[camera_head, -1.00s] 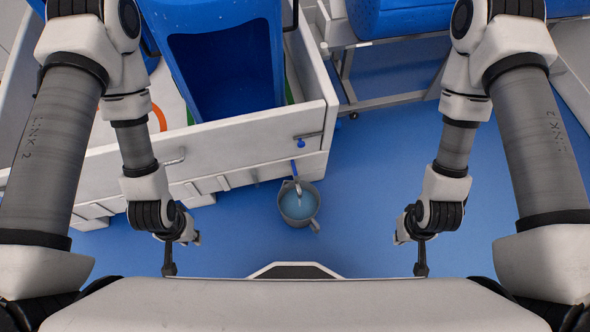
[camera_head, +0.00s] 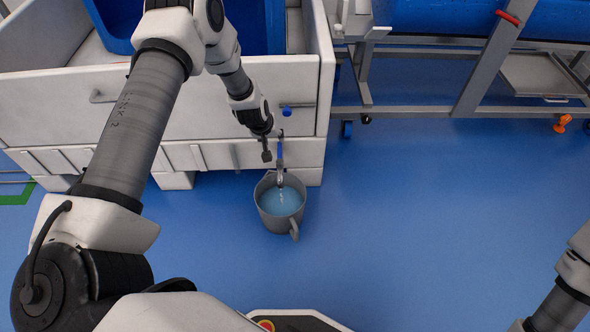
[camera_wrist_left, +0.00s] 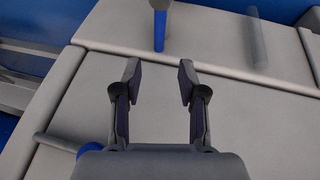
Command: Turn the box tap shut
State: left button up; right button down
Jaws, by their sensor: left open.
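The box tap (camera_head: 280,154) is on the low front of the white box, near its right corner. Its blue lever stands upright above a grey spout, and a thin stream appears to fall into the grey jug (camera_head: 264,213), which holds water. In the left wrist view the blue lever (camera_wrist_left: 159,32) is at the top, beyond the fingertips. My left gripper (camera_head: 271,147) is close to the lever, just left of it in the head view. In the left wrist view its fingers (camera_wrist_left: 160,75) are apart with nothing between them. My right gripper is out of view.
The white box (camera_head: 200,107) has a bar handle (camera_head: 102,97) and a blue knob (camera_head: 286,111) on its wall. A metal frame (camera_head: 480,72) carrying a blue tub (camera_head: 455,18) stands at the right. An orange item (camera_head: 562,124) lies there. The blue floor at centre right is clear.

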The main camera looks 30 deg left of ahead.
aim_at(279, 147)
pick_arm(q)
jog(key=b+x, duration=0.6)
jog(key=x, duration=0.2)
jog(key=shift+r, duration=0.1)
grip_shut()
